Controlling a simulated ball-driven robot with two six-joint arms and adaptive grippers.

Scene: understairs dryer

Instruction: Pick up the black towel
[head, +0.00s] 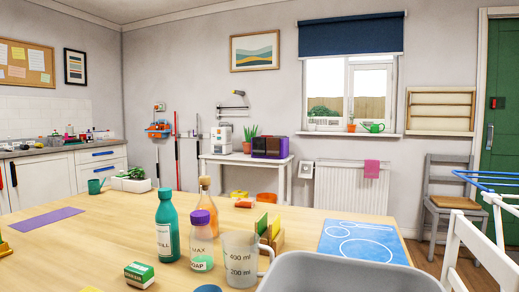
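I see no black towel in the head view. The inside of the grey bin (340,275) at the bottom edge is cut off and cannot be seen fully.
A wooden table (110,240) fills the foreground. On it stand a green bottle (167,228), a purple-capped soap bottle (202,240), a measuring jug (240,262) and a blue mat (362,242). A chair (452,195) and blue-white rack (498,190) stand right.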

